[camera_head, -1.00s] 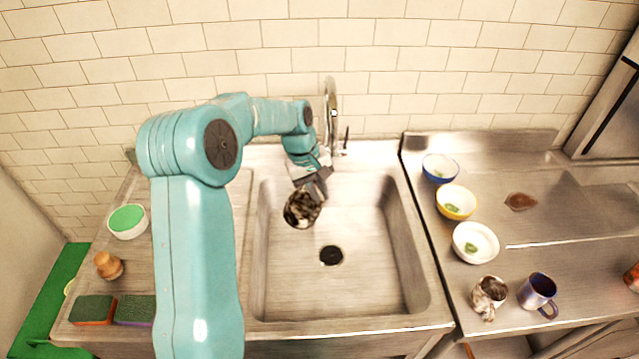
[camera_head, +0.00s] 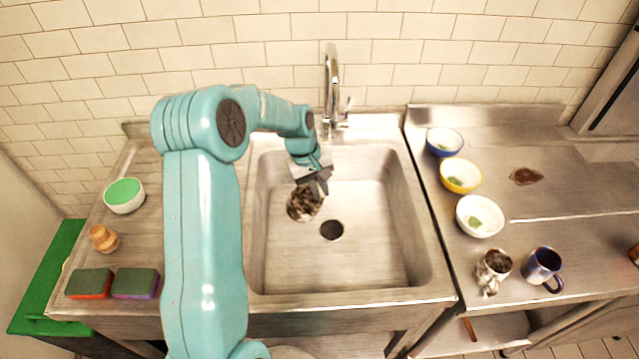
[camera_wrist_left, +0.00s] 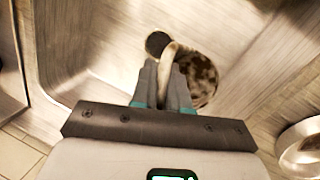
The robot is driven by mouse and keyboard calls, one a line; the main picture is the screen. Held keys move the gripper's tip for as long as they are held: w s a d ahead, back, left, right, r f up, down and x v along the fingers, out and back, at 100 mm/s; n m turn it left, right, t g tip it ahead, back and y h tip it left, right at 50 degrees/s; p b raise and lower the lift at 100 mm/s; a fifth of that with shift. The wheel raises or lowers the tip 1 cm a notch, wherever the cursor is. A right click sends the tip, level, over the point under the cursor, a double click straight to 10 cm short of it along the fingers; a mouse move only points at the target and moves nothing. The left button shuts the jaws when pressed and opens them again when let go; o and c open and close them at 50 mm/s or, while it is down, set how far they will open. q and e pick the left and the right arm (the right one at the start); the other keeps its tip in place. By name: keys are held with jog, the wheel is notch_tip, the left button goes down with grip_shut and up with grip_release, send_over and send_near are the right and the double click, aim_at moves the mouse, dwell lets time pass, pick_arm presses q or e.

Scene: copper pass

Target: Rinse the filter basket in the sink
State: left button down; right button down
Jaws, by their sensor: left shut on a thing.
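My left gripper (camera_head: 318,182) is inside the sink basin (camera_head: 385,265), shut on a mug-like thing (camera_head: 303,204) with a mottled brown and cream body. The left wrist view shows its pale curved handle between the fingers and its mottled round body (camera_wrist_left: 200,80) just beyond them. The held thing is left of and behind the dark drain (camera_head: 331,230). I cannot tell whether it touches the basin floor. No separate filter basket is recognisable. The chrome tap (camera_head: 332,90) stands behind the basin, and no water shows. My right gripper is not in view.
The right counter holds a blue bowl (camera_head: 444,141), a yellow bowl (camera_head: 460,176), a white bowl (camera_head: 480,216), a mottled mug (camera_head: 492,270) and a blue mug (camera_head: 541,265). On the left are a green-filled bowl (camera_head: 124,196), a wooden knob (camera_head: 103,239) and two sponges (camera_head: 135,283).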

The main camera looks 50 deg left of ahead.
aim_at(309, 197)
pick_arm(q)
jog(key=b+x, duration=0.1)
jog(key=x, duration=0.2)
jog(key=shift+s+a+f+b, duration=0.1)
jog(key=shift+s+f+b, duration=0.1)
jog(key=shift+b, duration=0.2)
jog(key=shift+s+f+b, duration=0.1)
jog(key=shift+f+b, duration=0.2)
jog(key=shift+f, duration=0.05)
notch_tip(309, 197, down, 11)
jog(key=b, duration=0.6)
jog(key=shift+b, duration=0.35)
jog(key=shift+a+r, duration=0.1)
jog(key=shift+r, duration=0.1)
